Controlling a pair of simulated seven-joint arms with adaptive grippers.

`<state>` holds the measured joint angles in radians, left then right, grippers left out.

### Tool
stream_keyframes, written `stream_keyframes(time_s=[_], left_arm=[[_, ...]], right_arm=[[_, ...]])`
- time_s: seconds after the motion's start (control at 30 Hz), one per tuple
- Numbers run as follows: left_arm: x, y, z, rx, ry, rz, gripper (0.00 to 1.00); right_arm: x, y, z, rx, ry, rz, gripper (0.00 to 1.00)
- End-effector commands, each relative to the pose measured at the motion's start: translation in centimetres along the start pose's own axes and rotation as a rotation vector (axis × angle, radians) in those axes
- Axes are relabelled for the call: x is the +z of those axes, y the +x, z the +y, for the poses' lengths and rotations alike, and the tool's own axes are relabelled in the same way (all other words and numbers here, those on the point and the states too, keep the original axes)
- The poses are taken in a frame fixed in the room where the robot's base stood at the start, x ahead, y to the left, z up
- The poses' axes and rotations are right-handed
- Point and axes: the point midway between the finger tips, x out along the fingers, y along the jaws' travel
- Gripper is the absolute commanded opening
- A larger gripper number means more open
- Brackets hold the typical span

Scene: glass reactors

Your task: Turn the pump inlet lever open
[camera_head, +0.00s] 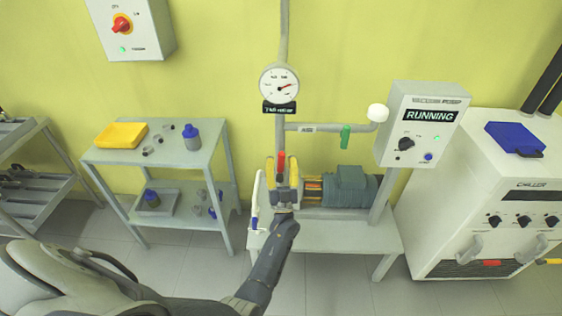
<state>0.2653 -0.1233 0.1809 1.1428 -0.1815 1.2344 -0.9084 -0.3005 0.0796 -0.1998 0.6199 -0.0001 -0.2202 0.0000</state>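A red lever (281,161) stands upright, in line with the vertical pipe below the gauge, in front of the pump (347,187). My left gripper (282,170) reaches up to it from below, its yellow fingers one on each side of the red lever. The fingers look spread, with a gap around the lever; contact is not clear. The gripper hides the valve body and lower pipe. A green lever (345,137) hangs down from the side pipe (318,128). My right gripper is not in view.
A round gauge (279,84) sits above the lever. A control box (418,124) reading RUNNING stands right of the pump. The pump bench (335,237) is below. A cart (180,163) with a yellow tray stands left, a chiller (485,200) right.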

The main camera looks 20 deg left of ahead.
Motion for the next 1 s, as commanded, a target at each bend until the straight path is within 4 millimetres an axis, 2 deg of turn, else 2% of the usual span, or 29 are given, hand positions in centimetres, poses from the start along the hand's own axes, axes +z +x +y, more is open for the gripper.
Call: stream_keyframes(time_s=[0.23, 0.37, 0.8, 1.0], left_arm=[[0.1, -0.3, 0.0, 0.001, 0.000, -0.002, 0.44], [0.1, -1.4, 0.1, 0.002, 0.001, -0.005, 0.44], [0.1, -8.6, 0.0, 0.001, 0.000, -0.004, 0.44], [0.1, -10.9, 0.0, 0.001, 0.000, -0.003, 0.44]], right_arm=[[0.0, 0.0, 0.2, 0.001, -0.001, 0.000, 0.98], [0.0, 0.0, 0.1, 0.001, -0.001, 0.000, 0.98], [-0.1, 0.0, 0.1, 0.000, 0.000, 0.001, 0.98], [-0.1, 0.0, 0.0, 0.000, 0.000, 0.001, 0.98]])
